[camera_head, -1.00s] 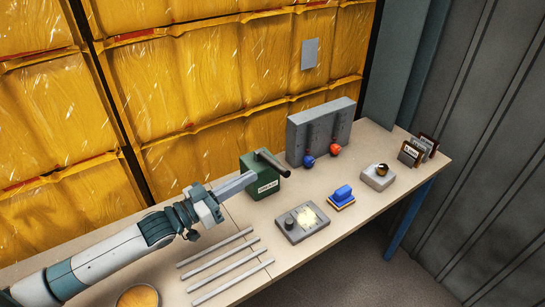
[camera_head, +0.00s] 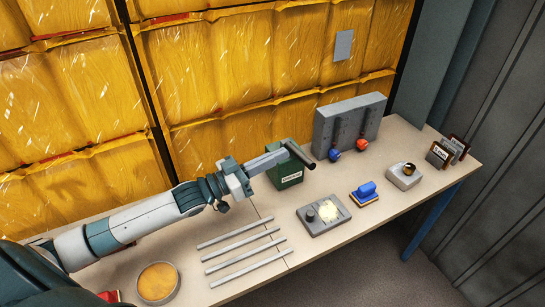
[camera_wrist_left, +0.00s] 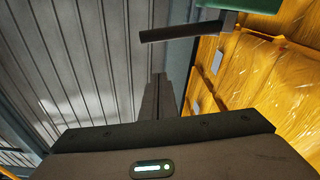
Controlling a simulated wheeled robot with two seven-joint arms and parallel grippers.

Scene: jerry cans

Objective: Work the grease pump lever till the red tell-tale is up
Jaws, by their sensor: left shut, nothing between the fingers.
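The grease pump is a dark green box (camera_head: 291,178) with a pale label, standing on the bench. Its dark lever (camera_head: 302,157) slants across the top, free end toward the lower right. In the left wrist view the lever (camera_wrist_left: 182,33) is a dark bar beside the green box (camera_wrist_left: 258,5). My left gripper (camera_head: 284,155) is shut and empty, its fingertips at the pump's upper left, close to the lever; I cannot tell whether they touch. Its fingers (camera_wrist_left: 159,95) also show in the left wrist view. I see no red tell-tale on the pump. My right gripper is out of view.
A grey device (camera_head: 322,216), a blue-handled block (camera_head: 365,192) and a pale box (camera_head: 404,176) stand to the right. Several rods (camera_head: 240,248) and a round dish (camera_head: 158,282) lie in front of my left arm.

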